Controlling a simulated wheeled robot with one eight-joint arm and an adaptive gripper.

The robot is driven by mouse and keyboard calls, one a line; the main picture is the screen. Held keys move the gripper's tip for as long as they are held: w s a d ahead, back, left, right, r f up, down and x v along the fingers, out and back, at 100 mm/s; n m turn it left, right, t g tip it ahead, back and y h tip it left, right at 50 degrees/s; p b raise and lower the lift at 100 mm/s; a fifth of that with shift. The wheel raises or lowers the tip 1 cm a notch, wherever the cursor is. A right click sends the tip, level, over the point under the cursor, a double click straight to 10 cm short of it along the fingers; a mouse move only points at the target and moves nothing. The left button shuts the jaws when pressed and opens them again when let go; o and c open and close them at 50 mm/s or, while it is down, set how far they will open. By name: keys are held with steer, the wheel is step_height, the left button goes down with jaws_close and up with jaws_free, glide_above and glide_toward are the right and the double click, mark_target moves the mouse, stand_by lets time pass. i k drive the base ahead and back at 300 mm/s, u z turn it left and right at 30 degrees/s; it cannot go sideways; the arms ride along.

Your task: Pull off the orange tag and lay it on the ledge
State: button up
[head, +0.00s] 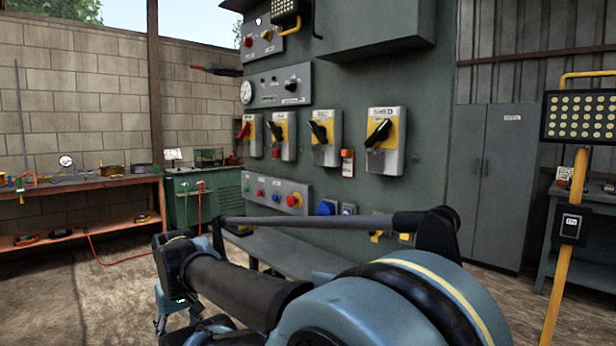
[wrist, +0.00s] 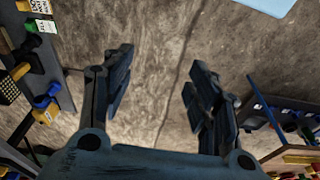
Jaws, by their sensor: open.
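The orange tag (head: 347,163) hangs on the green machine panel, between the two right-hand rotary switches; its lower part looks white. The ledge (head: 290,250) is a dark grey shelf running along the foot of the panel, partly hidden behind my arm. My gripper (wrist: 158,88) is open and empty in the wrist view, its two dark blue fingers spread over bare floor. It is apart from the tag, which I cannot make out in the wrist view. In the head view my arm lies low in front of the panel.
Yellow-grey rotary switches (head: 385,140) flank the tag, with a push-button strip (head: 275,192) below. A yellow lamp post (head: 566,250) stands at the right. An orange workbench (head: 80,183) stands at the left. The wrist view shows a dark shelf edge (wrist: 62,85) with small items.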

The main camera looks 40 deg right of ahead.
mark_target(348, 155)
steer(key=z, duration=1.75)
